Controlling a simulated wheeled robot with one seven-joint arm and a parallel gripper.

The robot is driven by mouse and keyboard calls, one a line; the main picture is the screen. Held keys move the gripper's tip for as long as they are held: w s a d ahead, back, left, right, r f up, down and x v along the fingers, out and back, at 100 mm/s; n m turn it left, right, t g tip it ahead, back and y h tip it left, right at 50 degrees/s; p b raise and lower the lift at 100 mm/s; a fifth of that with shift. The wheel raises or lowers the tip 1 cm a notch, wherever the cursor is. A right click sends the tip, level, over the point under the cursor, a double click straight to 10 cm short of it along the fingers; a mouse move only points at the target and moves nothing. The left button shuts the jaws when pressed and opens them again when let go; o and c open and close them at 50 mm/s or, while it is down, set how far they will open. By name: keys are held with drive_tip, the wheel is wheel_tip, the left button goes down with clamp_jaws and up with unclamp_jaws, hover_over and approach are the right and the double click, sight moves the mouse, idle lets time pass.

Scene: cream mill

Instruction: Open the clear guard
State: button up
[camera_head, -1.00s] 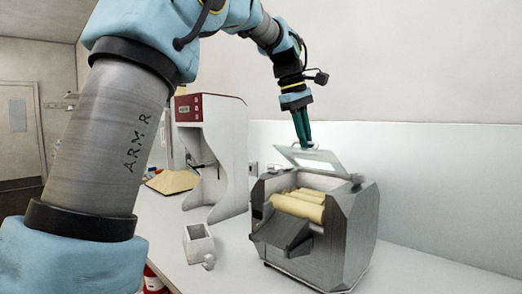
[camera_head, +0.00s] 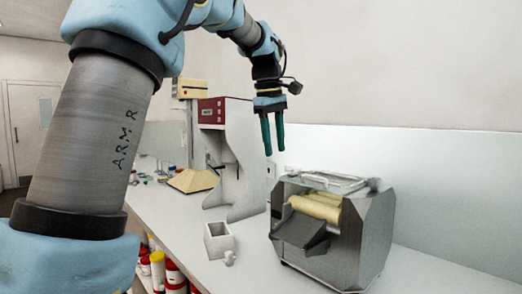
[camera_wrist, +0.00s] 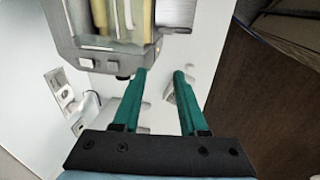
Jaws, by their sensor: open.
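The mill (camera_head: 365,240) is a grey metal machine with cream rollers (camera_head: 316,207) on the bench. Its clear guard (camera_head: 335,181) lies low and nearly flat across the top, with the rollers showing at its front. My gripper (camera_head: 274,152) points down, open and empty, above and left of the mill. Its two green fingers (camera_wrist: 160,72) are apart in the wrist view, with nothing between them, clear of the guard.
A tall white machine with a red panel (camera_head: 211,111) stands behind and left of the mill. A small white open box (camera_head: 217,240) sits on the bench between them. A yellowish wedge-shaped thing (camera_head: 194,181) lies further back. Several containers (camera_head: 158,270) stand at the lower left.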

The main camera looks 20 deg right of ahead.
drive_tip(key=shift+w+a+f, duration=0.3)
drive_tip(key=shift+a+f, duration=0.25)
drive_tip(key=shift+w+a+f, duration=0.25)
drive_tip(key=shift+a+f, duration=0.3)
